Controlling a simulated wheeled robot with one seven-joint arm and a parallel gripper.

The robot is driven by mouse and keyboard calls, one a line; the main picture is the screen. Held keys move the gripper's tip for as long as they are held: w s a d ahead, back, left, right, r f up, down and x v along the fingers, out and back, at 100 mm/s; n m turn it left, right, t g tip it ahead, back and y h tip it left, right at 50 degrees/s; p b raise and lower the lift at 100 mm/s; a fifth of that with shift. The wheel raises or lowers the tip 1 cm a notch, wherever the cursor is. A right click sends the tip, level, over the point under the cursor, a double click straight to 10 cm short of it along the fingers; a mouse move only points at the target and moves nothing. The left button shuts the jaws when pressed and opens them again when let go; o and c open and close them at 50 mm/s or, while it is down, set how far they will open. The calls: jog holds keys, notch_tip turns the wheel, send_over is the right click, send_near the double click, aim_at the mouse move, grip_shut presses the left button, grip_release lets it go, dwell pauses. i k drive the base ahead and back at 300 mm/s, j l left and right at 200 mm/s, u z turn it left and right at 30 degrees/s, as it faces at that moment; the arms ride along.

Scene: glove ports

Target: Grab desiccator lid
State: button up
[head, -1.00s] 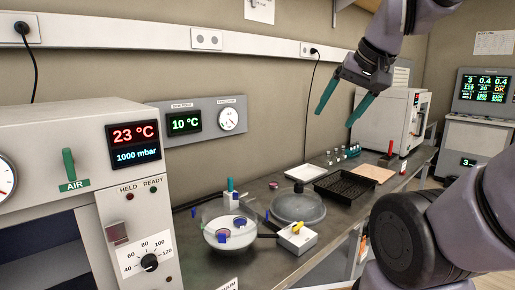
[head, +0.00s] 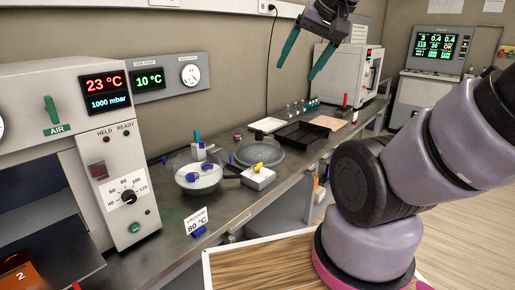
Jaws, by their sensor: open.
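The desiccator lid appears to be the grey, glassy round dome (head: 258,152) lying on the bench in the head view. Its front edge is partly hidden by a small white box with a yellow handle. The open desiccator bowl (head: 198,184), with a white plate and small blue-topped items in it, stands to its left. My gripper (head: 295,73) is open and empty, its two green fingers pointing down. It is high above the bench, apart from the lid, and shows above and right of it.
The white box with the yellow handle (head: 259,182) stands close in front of the lid. A black tray (head: 300,135) and a white tray (head: 267,125) lie behind it. A valve block with a green handle (head: 198,150) is left. The oven (head: 110,150) fills the left side.

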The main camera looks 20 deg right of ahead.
aim_at(256, 149)
jog(key=i+l+u, duration=0.65)
jog(key=l+u, duration=0.2)
